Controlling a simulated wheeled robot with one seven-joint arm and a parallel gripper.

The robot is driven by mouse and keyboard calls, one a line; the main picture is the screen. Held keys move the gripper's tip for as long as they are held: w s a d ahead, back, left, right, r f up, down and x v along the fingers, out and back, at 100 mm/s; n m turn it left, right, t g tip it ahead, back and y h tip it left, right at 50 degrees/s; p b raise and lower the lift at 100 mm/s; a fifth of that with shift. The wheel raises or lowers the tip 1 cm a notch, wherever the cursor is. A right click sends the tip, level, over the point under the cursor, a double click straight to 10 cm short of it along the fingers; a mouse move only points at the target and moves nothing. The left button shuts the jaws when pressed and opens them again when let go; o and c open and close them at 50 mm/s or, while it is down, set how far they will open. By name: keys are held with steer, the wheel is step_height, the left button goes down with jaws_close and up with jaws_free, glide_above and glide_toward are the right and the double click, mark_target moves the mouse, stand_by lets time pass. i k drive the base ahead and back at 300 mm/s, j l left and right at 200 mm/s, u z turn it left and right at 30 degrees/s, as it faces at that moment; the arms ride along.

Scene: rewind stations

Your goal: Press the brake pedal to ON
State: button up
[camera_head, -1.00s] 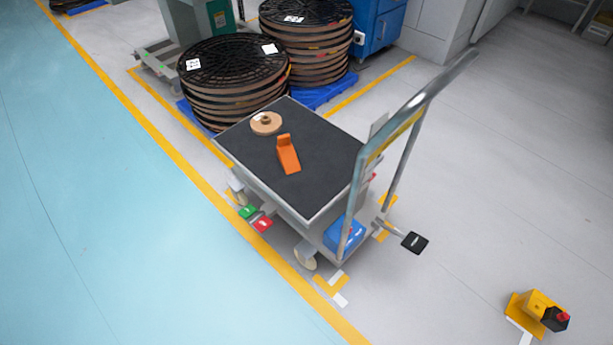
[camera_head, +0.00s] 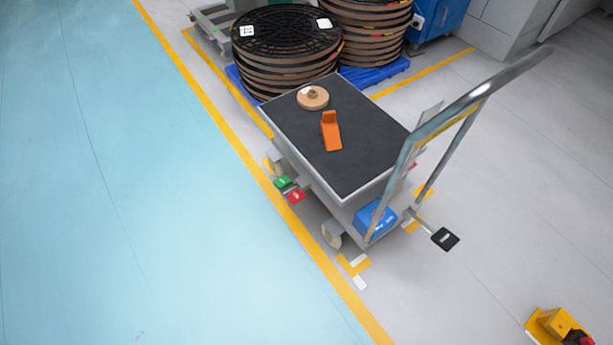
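The cart (camera_head: 378,183) has a dark mat on its top and a tall metal push handle (camera_head: 420,145) on its right side. A green pedal (camera_head: 283,182) and a red pedal (camera_head: 297,197) stick out low on its left side, near the floor. A black pedal (camera_head: 445,239) with a pale mark sticks out on a bar at its lower right. The frames do not make clear which is the brake pedal, and any ON lettering is too small to read. My gripper is not in view.
An orange wedge (camera_head: 331,133) and a small round reel (camera_head: 312,97) lie on the cart. Stacked black-topped reels (camera_head: 287,60) stand behind it. A yellow device (camera_head: 556,323) sits at the lower right. The blue floor (camera_head: 150,220) left of the yellow line is clear.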

mark_target(292, 193)
steer(key=i+j+u, duration=0.15)
steer(key=i+j, duration=0.3)
steer(key=i+j+u, duration=0.1)
steer(key=i+j, duration=0.25)
steer(key=i+j+u, duration=0.15)
steer(key=i+j, duration=0.2)
steer(key=i, duration=0.25)
